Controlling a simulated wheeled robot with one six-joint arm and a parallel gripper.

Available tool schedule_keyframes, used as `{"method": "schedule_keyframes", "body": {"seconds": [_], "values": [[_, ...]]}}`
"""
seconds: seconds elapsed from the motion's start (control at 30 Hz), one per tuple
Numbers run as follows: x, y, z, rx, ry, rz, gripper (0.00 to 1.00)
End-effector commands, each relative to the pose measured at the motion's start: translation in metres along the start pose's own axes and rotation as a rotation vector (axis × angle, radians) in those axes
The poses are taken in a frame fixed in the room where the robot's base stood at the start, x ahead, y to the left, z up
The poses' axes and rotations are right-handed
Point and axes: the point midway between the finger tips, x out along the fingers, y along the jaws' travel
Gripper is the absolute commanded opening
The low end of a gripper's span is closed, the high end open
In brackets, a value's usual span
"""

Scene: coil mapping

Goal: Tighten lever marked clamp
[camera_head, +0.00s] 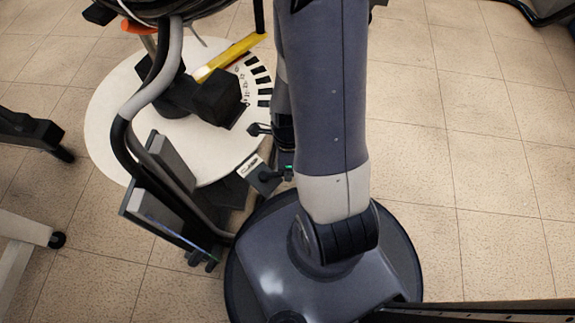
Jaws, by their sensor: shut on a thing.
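The clamp lever (268,176) is a small black lever beside a small white label (250,166) at the front edge of the round white plate. The writing on the label is too small to read. My gripper (288,172) comes down just left of my large grey arm link, which hides part of it. Its fingertips are at the right end of the lever and appear shut on it. The exact contact is too small to see clearly.
The round white plate (110,125) has black scale marks (258,78) and a yellow bar (232,55). A black block (217,98) and a curved grey tube frame (150,92) stand close left of my gripper. Tiled floor (480,200) is clear at the right.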

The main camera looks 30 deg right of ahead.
Motion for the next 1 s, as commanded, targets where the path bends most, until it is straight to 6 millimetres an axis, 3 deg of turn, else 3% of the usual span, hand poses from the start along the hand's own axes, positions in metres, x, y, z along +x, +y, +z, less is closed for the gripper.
{"method": "schedule_keyframes", "body": {"seconds": [0.33, 0.37, 0.6, 0.87, 1.0], "values": [[-0.001, 0.001, -0.003, 0.004, 0.004, 0.001, 0.0], [-0.001, 0.001, -0.003, 0.004, 0.004, 0.001, 0.16], [0.0, 0.001, -0.003, 0.001, 0.004, 0.003, 0.36], [-0.002, 0.001, -0.002, 0.0, 0.003, 0.003, 0.36], [-0.016, 0.001, -0.002, 0.0, 0.002, 0.001, 0.36]]}}
